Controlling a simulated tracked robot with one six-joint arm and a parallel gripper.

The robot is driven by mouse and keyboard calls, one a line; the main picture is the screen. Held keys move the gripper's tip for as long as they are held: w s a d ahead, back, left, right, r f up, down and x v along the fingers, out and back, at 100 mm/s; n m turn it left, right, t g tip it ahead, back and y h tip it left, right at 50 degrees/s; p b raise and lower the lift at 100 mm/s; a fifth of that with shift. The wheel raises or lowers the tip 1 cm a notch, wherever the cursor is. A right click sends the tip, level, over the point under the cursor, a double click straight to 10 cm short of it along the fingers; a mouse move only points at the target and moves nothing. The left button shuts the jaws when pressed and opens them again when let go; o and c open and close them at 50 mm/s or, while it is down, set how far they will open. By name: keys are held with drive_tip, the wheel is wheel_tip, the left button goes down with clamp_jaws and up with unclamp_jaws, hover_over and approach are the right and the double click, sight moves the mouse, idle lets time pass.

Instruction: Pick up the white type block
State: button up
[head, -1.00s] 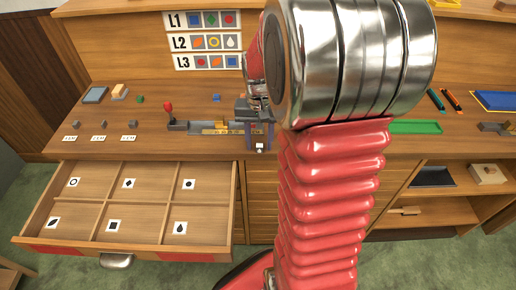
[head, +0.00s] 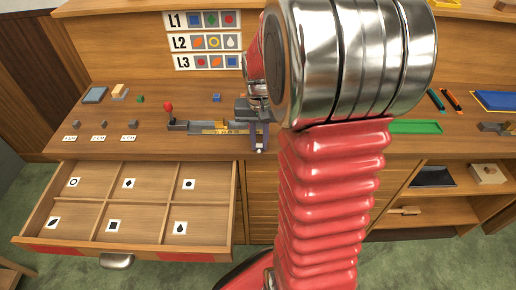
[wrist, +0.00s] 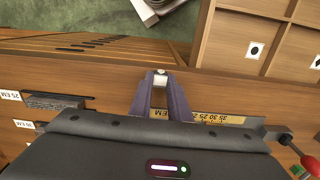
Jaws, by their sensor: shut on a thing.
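The white type block (wrist: 160,80) is small and sits between the two fingertips of my gripper (wrist: 160,86) in the wrist view. The purple-grey fingers converge and touch it from both sides. In the head view the block (head: 259,150) shows as a small white spot with a dark mark at the tips of my gripper (head: 259,147), by the bench's front edge. I cannot tell whether it still touches the bench top. The caster with its yellow scale (head: 218,128) and red-knobbed lever (head: 168,108) is just left of my gripper.
The open drawer (head: 160,247) with marked compartments extends below the bench at left. A blue block (head: 216,98) lies behind the caster. A green tray (head: 415,127) lies at right. My arm hides the bench's middle. The L1–L3 chart (head: 203,42) is on the back wall.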

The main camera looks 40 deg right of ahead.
sight(259, 145)
clamp_jaws()
drive_tip(key=shift+r, duration=0.55)
wheel_tip(259, 145, up, 9)
